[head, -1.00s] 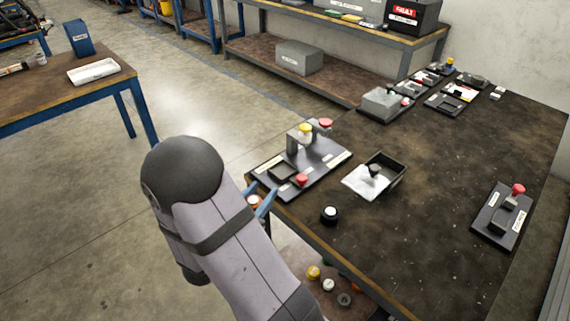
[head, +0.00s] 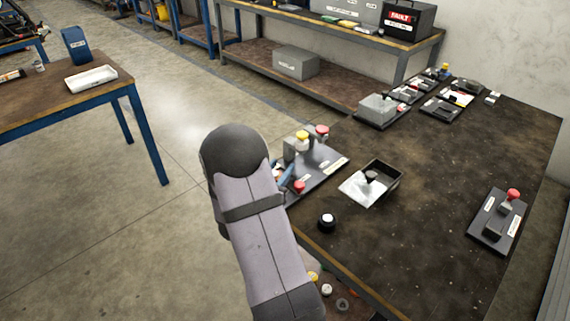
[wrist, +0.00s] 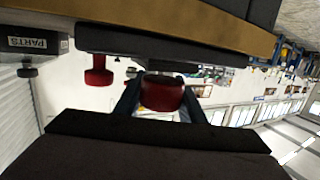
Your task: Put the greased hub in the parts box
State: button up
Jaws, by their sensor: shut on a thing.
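My gripper (head: 283,174) is over the left edge of the dark fixture plate (head: 327,172), partly hidden behind my arm. In the wrist view its blue fingers (wrist: 160,98) are shut on a red round part (wrist: 162,91). I cannot tell whether this is the greased hub. The parts box (head: 386,172) is a small open dark tray on the bench, right of the plate. A white sheet (head: 354,189) and a dark knobbed part (head: 371,175) show in it. The box's PARTS label shows in the wrist view (wrist: 31,43).
The plate carries a yellow knob (head: 302,139) and red knobs (head: 299,187). A black round part with a white top (head: 327,220) stands near the bench edge. Another fixture (head: 497,219) is at the right. The bench middle is clear.

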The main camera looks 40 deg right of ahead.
jog(key=x, duration=0.3)
jog(key=shift+d+r, duration=0.25)
jog(key=shift+d, duration=0.1)
jog(key=shift+w+d+f+p, duration=0.15)
jog(key=shift+f+p, duration=0.1)
jog(key=shift+p, duration=0.1)
jog(key=shift+f, duration=0.3)
jog(key=shift+f, duration=0.1)
jog(key=shift+f, duration=0.15)
jog(key=o, duration=1.1)
